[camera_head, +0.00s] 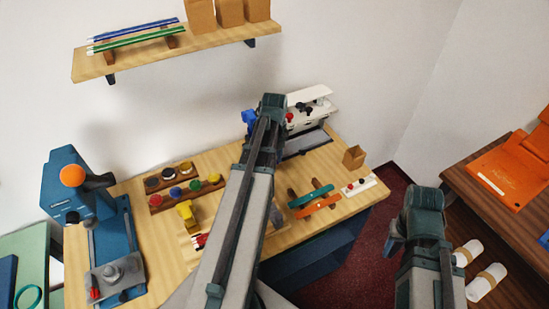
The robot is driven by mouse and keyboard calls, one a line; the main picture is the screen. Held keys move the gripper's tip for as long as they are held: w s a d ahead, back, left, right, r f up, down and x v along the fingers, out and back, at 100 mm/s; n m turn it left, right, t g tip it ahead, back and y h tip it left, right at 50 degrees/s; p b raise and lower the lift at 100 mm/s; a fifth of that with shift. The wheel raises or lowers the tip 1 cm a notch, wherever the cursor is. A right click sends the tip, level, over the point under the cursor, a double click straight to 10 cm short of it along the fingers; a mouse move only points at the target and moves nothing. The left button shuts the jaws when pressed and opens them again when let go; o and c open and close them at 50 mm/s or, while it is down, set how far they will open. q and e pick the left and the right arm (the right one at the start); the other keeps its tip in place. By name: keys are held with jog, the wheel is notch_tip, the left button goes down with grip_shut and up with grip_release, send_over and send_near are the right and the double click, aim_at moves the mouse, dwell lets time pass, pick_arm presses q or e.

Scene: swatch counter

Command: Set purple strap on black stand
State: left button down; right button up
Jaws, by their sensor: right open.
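I cannot make out a purple strap or a black stand for certain. A teal strap (308,194) and an orange strap (318,203) lie across dark brown bars (294,198) at the right of the wooden counter. A small grey-purple thing (277,215) shows beside my left arm, which partly hides it. My right gripper (394,243) is open, off the counter's right side, mostly behind its own wrist. My left arm reaches over the middle of the counter; its wrist (272,105) hides its jaws.
A blue machine with an orange knob (73,176) stands at the left. Racks of coloured pots (183,190), a yellow thing (187,214) and a white machine (309,105) are on the counter. A brown table (510,245) with white rolls (486,282) is at right.

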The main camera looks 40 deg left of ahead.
pick_arm(q)
jog(key=shift+f+b, duration=0.55)
dwell(0.4)
jog(key=c, duration=0.6)
grip_release()
jog(key=shift+r, duration=0.1)
notch_tip(320, 180, up, 14)
jog(key=p, duration=1.4)
jog(key=shift+f, duration=0.2)
jog(key=s+d+f+n+b, duration=0.2)
jog(key=d+n, duration=0.4)
jog(key=d, duration=0.5)
jog(key=s+d+f+n+b, duration=0.3)
jog(key=d+f+n+b, duration=0.2)
jog(key=d, duration=0.6)
jog(key=s+d+f+n+y+b, duration=0.1)
jog(key=s+d+f+n+b, duration=0.2)
jog(key=d+n, duration=0.5)
jog(key=shift+s+d+f+n+b, duration=0.1)
jog(key=shift+d+f+b, duration=0.1)
jog(key=shift+d, duration=0.4)
jog(key=shift+s+d+f+n+b, duration=0.1)
jog(key=shift+d+b, duration=0.1)
jog(key=shift+d, duration=0.35)
jog(key=shift+s+d+f+n+b, duration=0.1)
jog(key=shift+d+f+b, duration=0.1)
jog(key=shift+d, duration=0.4)
